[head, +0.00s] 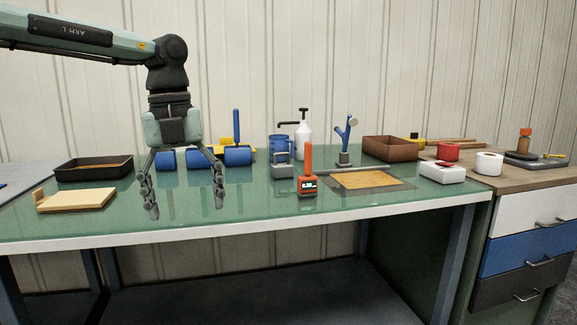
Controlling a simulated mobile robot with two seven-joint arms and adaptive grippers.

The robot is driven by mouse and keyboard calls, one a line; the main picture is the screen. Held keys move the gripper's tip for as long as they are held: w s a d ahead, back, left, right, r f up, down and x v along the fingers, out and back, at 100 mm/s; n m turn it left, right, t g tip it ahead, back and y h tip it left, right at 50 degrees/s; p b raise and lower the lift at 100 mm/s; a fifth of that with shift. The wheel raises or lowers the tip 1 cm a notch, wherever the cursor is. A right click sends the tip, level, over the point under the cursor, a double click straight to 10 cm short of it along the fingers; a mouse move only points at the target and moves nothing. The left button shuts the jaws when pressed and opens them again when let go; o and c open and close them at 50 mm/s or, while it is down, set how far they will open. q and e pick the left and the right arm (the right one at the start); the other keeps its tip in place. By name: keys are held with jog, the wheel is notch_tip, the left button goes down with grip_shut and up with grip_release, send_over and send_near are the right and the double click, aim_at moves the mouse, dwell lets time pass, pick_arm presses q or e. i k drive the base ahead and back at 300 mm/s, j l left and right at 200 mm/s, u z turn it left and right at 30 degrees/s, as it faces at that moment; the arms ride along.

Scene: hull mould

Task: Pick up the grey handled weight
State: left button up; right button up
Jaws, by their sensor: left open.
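The grey handled weight (283,170) appears to be the small grey block with a raised handle, standing upright near the middle of the green-topped table (240,205). An orange-handled device with a small display (307,186) stands just in front of it and to its right. My left gripper (184,198) is open and empty, pointing down with its fingers spread, to the left of the weight and apart from it. My right gripper is not in view.
A white pump bottle (303,141) and a blue stand (345,140) are behind the weight. A dark tray (94,167) and wooden board (77,200) lie left. A framed tan sheet (370,180) lies right.

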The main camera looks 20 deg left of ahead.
aim_at(282, 169)
jog(key=i, duration=1.65)
